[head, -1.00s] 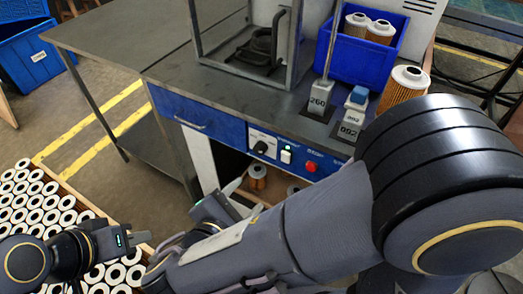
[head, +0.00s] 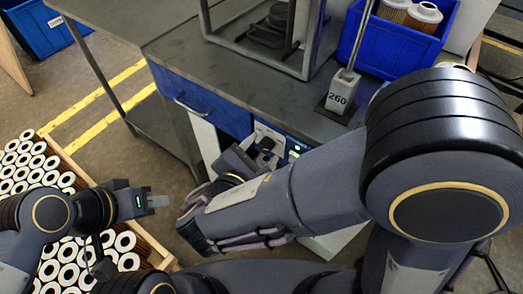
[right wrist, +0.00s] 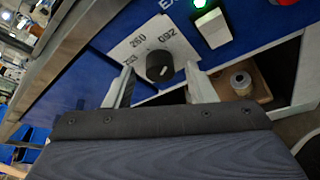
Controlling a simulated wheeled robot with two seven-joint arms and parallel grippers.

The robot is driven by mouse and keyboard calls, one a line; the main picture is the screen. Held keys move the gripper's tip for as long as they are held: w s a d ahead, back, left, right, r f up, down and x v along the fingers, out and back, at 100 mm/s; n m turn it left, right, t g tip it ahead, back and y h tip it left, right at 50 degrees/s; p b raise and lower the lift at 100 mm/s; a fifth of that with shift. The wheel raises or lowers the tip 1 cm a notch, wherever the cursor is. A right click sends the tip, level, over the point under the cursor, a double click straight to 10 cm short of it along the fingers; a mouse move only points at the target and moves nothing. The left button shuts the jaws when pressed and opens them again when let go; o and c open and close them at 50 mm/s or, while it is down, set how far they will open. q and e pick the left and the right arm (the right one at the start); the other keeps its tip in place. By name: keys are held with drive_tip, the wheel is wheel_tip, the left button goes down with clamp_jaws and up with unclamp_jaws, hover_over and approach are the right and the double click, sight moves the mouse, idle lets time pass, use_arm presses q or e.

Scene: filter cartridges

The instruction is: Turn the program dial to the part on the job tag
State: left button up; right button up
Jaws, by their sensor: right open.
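The program dial is a round black knob (right wrist: 159,67) on a white label plate (right wrist: 135,47) on the blue front panel. The plate carries printed numbers, 260 and what looks like 092 among them; I cannot tell which one the dial points to. My right gripper (right wrist: 161,76) is open, its fingers on either side of the dial, apart from it. In the head view, my right gripper (head: 250,158) is at the panel, partly hidden by its own arm. My left gripper (head: 157,201) is low at the left, away from the panel. A grey block marked 260 (head: 339,96) stands on the bench.
A white switch (right wrist: 212,27) and a lit green lamp (right wrist: 199,3) sit beside the dial. Below is an open compartment with a cartridge (right wrist: 241,83). A blue bin (head: 377,48) holds cartridges on the bench. A wooden crate (head: 66,158) of cartridges stands at left.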

drive_tip(key=shift+w+d+f, duration=0.1)
drive_tip(key=shift+w, duration=0.15)
drive_tip(key=c, duration=1)
drive_tip(key=shift+o, duration=0.2)
drive_tip(key=shift+r+n+p, duration=0.2)
drive_tip(key=shift+n+p, duration=0.2)
drive_tip(key=shift+p, duration=0.6)
drive_tip(key=n+g+h+p, duration=0.1)
drive_tip(key=n+p, duration=0.1)
drive_tip(key=p, duration=0.3)
drive_tip(key=n+g+h+p, duration=0.1)
drive_tip(key=n+h+p, duration=0.1)
drive_tip(key=p, duration=0.3)
drive_tip(key=shift+w+a+n+g, duration=0.1)
drive_tip(key=shift+a+n+g, duration=0.1)
drive_tip(key=shift+n+g, duration=0.25)
drive_tip(key=shift+a+f+n+g+h+p, duration=0.15)
drive_tip(key=shift+n+h+p, duration=0.25)
drive_tip(key=shift+n+p, duration=0.35)
drive_tip(key=shift+d+f+n+g+h+p, duration=0.1)
drive_tip(key=shift+n+h+p, duration=0.35)
drive_tip(key=shift+p, duration=0.5)
